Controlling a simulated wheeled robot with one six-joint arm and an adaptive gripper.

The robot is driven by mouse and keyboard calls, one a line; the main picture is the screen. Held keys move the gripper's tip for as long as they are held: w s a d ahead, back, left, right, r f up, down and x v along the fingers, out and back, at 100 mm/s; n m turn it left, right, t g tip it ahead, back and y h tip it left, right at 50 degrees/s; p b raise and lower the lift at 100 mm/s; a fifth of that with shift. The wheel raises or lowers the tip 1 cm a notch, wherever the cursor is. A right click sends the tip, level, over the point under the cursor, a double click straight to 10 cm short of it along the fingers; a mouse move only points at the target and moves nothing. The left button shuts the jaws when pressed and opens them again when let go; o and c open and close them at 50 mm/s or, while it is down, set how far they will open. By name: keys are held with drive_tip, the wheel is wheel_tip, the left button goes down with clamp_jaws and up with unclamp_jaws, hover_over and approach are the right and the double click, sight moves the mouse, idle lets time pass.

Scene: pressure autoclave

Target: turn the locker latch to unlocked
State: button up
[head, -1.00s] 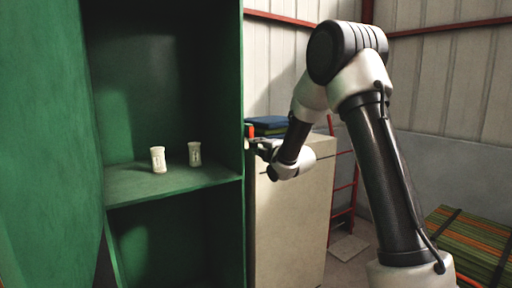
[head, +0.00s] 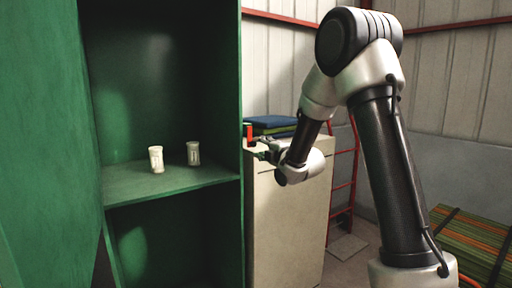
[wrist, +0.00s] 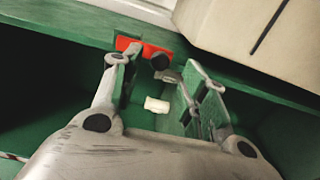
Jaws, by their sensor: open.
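The locker latch looks like a red plate (wrist: 143,47) with a dark round knob (wrist: 160,61), on the edge of the green locker in the wrist view. In the head view a small red piece (head: 248,134) shows at the locker's right edge. My gripper (head: 262,149) is beside that edge, just right of and below the red piece. The latch's exact angle is hard to read.
A beige cabinet (head: 290,225) with folded cloths (head: 272,122) on top stands close on the right. A red ladder-like frame (head: 345,185) is behind it.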

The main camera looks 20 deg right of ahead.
drive_tip(key=v, duration=0.7)
drive_tip(key=shift+s, duration=0.3)
drive_tip(key=shift+d, duration=0.1)
